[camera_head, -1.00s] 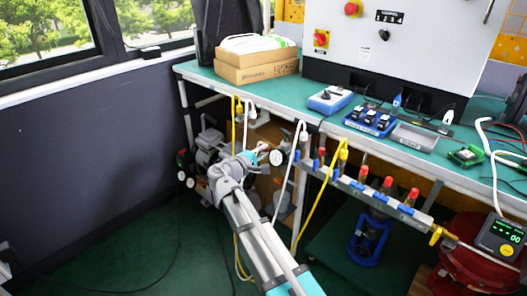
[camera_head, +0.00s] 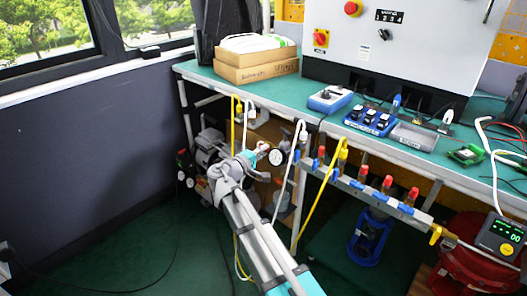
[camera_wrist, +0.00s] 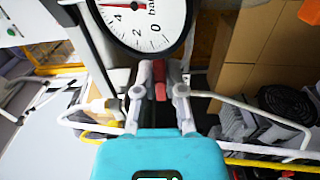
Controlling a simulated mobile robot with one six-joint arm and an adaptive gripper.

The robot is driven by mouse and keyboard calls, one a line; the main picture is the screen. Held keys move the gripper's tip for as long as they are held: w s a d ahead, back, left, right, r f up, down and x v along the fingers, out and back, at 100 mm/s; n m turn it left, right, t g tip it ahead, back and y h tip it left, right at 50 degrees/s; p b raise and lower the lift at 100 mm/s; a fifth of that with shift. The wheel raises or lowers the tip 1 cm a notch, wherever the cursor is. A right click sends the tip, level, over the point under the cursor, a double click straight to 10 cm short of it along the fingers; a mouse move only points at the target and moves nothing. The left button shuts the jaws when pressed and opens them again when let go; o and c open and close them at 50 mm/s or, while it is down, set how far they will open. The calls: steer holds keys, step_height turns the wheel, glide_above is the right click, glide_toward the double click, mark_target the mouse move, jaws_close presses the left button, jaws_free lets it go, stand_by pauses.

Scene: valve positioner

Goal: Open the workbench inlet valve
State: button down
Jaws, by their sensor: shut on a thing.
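In the wrist view, my gripper (camera_wrist: 160,88) is shut on a small red handle (camera_wrist: 159,78), which shows between the two grey fingertips. I take it for the inlet valve's handle. The valve body below it is mostly hidden by the fingers and my teal gripper housing. A round white pressure gauge (camera_wrist: 140,18) with a red needle is just above the fingertips. In the head view, my gripper (camera_head: 261,150) is under the workbench's front edge, just left of the gauge (camera_head: 276,157). The handle is too small to make out clearly there.
The green workbench top (camera_head: 225,82) overhangs the gripper area. White and yellow hoses (camera_head: 238,110) hang close by. A manifold with several red-capped, blue-handled valves (camera_head: 365,188) runs along the bench front to the right. The floor at left (camera_head: 110,245) is mostly clear.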

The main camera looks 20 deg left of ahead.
steer(key=c, duration=0.7)
jaws_free()
steer(key=shift+s, duration=0.15)
steer(key=shift+v, duration=5.95)
steer(key=shift+s, duration=0.1)
